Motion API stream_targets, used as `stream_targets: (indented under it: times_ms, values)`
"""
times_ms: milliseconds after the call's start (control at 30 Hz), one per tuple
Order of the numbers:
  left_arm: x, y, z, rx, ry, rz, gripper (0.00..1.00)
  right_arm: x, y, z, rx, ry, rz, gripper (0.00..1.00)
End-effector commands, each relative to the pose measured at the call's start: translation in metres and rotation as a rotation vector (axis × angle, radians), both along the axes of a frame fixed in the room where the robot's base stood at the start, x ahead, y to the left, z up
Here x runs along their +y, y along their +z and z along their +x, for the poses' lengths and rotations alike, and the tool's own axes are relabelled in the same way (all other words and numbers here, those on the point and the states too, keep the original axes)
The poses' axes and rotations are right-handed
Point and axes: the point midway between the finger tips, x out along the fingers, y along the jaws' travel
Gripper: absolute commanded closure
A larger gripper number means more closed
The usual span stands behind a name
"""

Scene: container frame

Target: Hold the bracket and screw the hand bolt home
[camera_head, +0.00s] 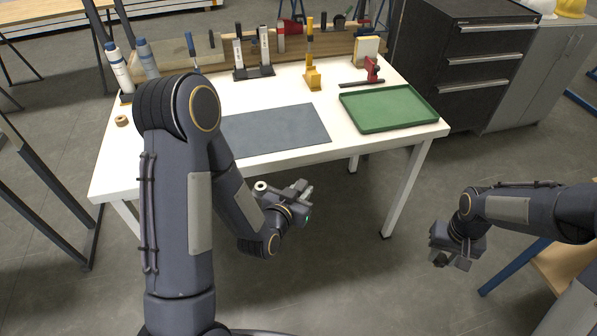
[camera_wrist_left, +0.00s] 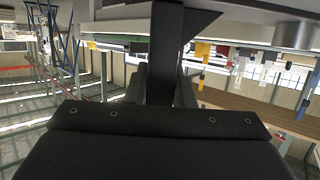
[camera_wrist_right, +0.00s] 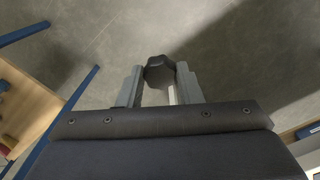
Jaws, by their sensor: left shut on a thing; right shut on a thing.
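My left gripper (camera_head: 304,194) is in front of the work table, below its top. It is shut on a dark bracket (camera_wrist_left: 165,60), which runs upright between the fingers in the left wrist view and has a triangular web near its upper end. The gripped part is mostly hidden. My right gripper (camera_head: 450,261) hangs low at the right, well apart from the left one. It is shut on the hand bolt, whose dark lobed knob (camera_wrist_right: 159,70) shows between the fingers in the right wrist view. A pale shank shows below the knob, partly hidden.
The white table (camera_head: 255,96) carries a grey mat (camera_head: 275,130), a green tray (camera_head: 390,106), a yellow tool (camera_head: 312,75), a red clamp (camera_head: 372,68) and two bottles at the left. Dark drawers (camera_head: 470,50) stand at the right. Open floor lies between the grippers.

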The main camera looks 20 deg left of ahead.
Motion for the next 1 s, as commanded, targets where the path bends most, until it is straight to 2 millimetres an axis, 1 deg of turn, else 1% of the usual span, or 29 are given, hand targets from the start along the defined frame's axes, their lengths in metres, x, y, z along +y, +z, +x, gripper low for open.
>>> stream_targets:
  times_ms: [33,100,300,400,500,600,700,1000]
  values:
    - [-0.012,-0.003,0.003,-0.003,-0.052,0.0,1.0,0.0,0.0,0.0,0.0,0.0,0.0,0.86]
    - [-0.031,-0.008,0.005,-0.002,-0.135,0.0,1.0,0.0,0.0,0.0,0.0,0.0,0.0,0.86]
    - [-0.082,-0.021,0.011,-0.003,-0.364,0.0,1.0,0.0,0.0,0.0,0.0,0.0,0.0,0.86]
    - [-0.103,-0.026,0.015,-0.005,-0.455,-0.001,1.0,0.0,0.0,0.0,0.0,0.0,0.0,0.86]
    - [-0.117,-0.029,0.017,-0.005,-0.521,-0.002,1.0,0.0,0.0,0.0,0.0,0.0,0.0,0.86]
    - [-0.126,-0.031,0.017,-0.004,-0.56,-0.002,1.0,0.0,0.0,0.0,0.0,0.0,0.0,0.86]
    - [-0.129,-0.032,0.017,-0.004,-0.577,-0.002,1.0,0.0,0.0,0.0,0.0,0.0,0.0,0.86]
    - [-0.129,-0.033,0.017,0.0,-0.578,-0.001,1.0,0.0,0.0,0.0,0.0,0.0,0.0,0.86]
